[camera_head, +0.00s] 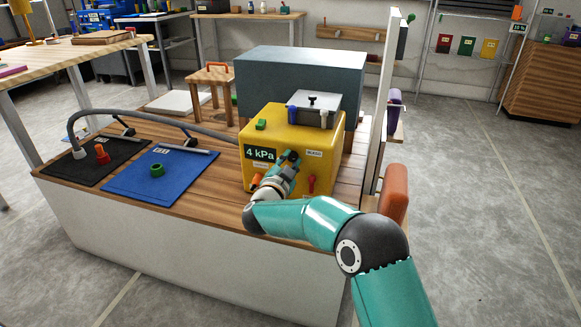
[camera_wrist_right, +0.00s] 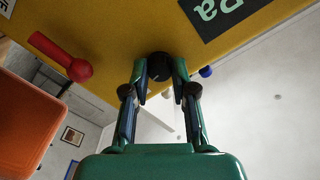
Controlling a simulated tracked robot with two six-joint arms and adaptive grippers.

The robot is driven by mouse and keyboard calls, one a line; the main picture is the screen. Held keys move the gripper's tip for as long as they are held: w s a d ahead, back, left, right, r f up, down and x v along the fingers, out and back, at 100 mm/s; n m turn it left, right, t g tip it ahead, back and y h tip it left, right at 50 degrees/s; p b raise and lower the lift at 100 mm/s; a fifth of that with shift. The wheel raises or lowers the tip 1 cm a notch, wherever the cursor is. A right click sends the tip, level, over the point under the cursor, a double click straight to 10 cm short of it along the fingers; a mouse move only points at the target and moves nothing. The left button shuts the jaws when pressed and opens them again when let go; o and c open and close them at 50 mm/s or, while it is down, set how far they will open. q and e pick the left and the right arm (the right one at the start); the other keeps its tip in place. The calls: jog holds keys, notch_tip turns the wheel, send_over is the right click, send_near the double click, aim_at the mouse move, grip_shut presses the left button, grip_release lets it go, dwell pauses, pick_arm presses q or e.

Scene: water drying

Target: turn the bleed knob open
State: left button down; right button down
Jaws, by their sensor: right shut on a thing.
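The yellow box (camera_head: 290,125) stands on the wooden bench top, with a dark display reading 4 kPa (camera_head: 261,153) on its front. My right gripper (camera_head: 289,160) reaches the front face, right of the display. In the right wrist view its fingers (camera_wrist_right: 161,78) are shut on a round black knob (camera_wrist_right: 159,65), which stands out from the yellow face. The fingers and wrist hide most of this knob in the head view. I cannot read the small label beside it or tell its turn angle. My left gripper is not in view.
A red lever (camera_head: 311,184) sits low on the box front, close to my right gripper; it also shows in the right wrist view (camera_wrist_right: 80,69). A grey hose (camera_head: 165,113) runs from the left. Blue (camera_head: 185,180) and black (camera_head: 98,170) mats lie left of the box.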

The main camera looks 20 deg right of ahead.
jog(key=shift+f+m+b, duration=0.2)
jog(key=shift+m+b, duration=0.1)
jog(key=shift+m, duration=0.4)
jog(key=shift+s, duration=0.1)
jog(key=c, duration=0.9)
grip_release()
jog(key=shift+r, duration=0.1)
jog(key=shift+c, duration=0.2)
jog(key=v, duration=1.2)
jog(key=shift+d, duration=0.1)
